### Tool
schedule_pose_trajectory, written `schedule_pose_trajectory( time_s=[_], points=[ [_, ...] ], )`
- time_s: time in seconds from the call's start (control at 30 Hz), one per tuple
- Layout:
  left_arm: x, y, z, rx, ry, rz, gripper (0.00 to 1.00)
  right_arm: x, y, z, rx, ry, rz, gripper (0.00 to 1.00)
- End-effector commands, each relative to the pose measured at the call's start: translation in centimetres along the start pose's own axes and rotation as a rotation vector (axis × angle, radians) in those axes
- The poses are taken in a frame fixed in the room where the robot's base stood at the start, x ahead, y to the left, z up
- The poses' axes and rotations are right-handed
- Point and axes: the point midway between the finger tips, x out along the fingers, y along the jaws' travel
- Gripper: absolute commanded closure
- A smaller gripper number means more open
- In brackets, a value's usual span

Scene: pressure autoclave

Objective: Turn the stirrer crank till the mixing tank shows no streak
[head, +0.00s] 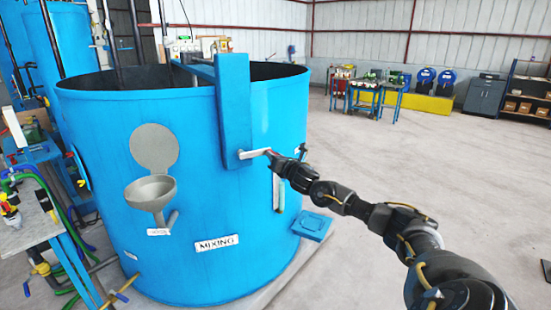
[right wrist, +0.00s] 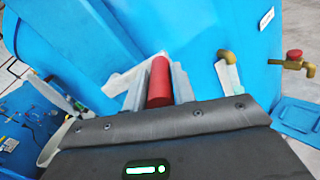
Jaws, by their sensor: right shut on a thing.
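The blue mixing tank (head: 110,200) stands in the middle left of the head view, with a "MIXING" label on its front. A blue upright housing is fixed on its side, and the stirrer crank (head: 252,154) sticks out from it as a pale metal arm. The crank's red grip (right wrist: 160,82) shows in the right wrist view between the fingers. My right gripper (head: 275,157) is shut on this grip. A pale sight strip (head: 278,193) is on the tank wall just below the gripper; whether it shows a streak is too small to tell. My left gripper is not in view.
A grey funnel (head: 150,192) juts from the tank's front left. A bench (head: 28,222) with hoses stands at the left edge. The floor to the right is open, with tables and shelves far back.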

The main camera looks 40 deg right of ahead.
Motion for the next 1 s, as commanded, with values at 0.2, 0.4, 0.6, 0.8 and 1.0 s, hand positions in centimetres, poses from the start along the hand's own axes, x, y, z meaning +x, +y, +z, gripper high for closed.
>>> schedule_pose_trajectory(
  time_s=[0.2, 0.4, 0.6, 0.8, 1.0],
  points=[
    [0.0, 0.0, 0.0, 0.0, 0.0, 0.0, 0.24, 0.0, 0.0, 0.4, 0.003, -0.007, 0.0, 0.52],
    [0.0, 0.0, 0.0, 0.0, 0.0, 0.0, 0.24, 0.0, 0.0, 0.2, 0.002, -0.004, 0.0, 0.52],
    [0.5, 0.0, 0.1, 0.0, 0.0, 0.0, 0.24, -1.1, -0.1, -0.1, 0.0, -0.002, 0.001, 0.52],
    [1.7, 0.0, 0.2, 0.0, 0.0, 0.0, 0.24, -4.6, -0.2, -0.3, -0.003, -0.001, 0.002, 0.52],
    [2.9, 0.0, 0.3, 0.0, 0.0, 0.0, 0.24, -8.2, -0.1, -0.2, -0.003, -0.001, 0.002, 0.52]
  ],
)
